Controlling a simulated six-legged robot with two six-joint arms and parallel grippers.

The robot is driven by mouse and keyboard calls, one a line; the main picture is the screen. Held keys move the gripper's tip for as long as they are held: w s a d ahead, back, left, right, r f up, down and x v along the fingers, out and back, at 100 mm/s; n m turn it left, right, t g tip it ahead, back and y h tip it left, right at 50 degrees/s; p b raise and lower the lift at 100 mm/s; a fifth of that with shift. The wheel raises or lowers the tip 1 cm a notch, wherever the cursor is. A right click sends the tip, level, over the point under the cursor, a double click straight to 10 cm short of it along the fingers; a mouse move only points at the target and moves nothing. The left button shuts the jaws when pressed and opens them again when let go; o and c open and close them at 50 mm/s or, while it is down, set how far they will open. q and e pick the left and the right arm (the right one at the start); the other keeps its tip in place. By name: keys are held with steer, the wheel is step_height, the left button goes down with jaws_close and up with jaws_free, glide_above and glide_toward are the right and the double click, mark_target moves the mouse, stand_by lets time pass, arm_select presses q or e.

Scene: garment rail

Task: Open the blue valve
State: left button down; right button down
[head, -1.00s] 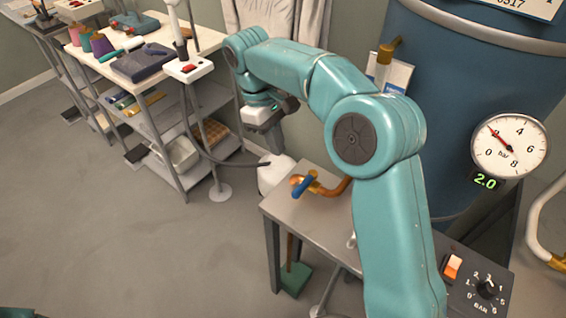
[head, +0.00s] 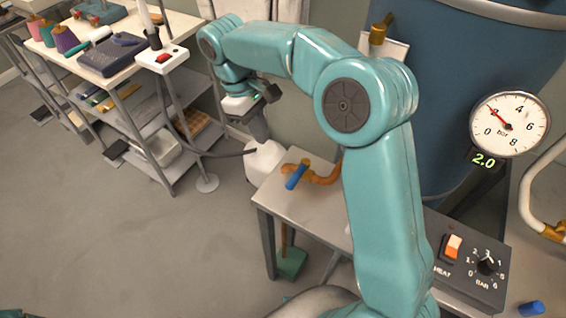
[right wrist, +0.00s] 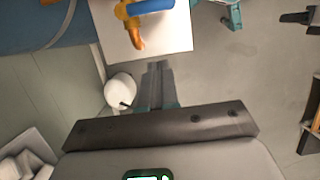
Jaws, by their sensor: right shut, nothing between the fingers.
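The blue valve (head: 297,176) has a blue bar handle on an orange-brown pipe fitting above the left end of a grey table. Its handle also shows at the top of the right wrist view (right wrist: 150,6), with the orange fitting below it. My right gripper (head: 260,132) points downward, left of and behind the valve, apart from it. Its narrow fingers (right wrist: 158,68) are shut and empty in the right wrist view, pointing towards the table's edge. My left gripper is not in view.
The grey table (head: 270,203) carries a control box (head: 470,262). A gauge (head: 509,124) reads 2.0 beside a large blue tank (head: 470,60). A white container (head: 262,160) stands beside the table. A shelf bench (head: 150,60) is at left. Another blue cylinder (head: 531,308) shows bottom right.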

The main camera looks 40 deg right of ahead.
mark_target(298, 176)
steer(key=s+d+f, duration=0.2)
steer(key=s+f, duration=0.3)
steer(key=f, duration=0.3)
steer(key=shift+s, duration=0.4)
steer(key=shift+s+d, duration=0.1)
steer(key=shift+n, duration=0.3)
steer(key=shift+s, duration=0.2)
steer(key=shift+n, duration=0.3)
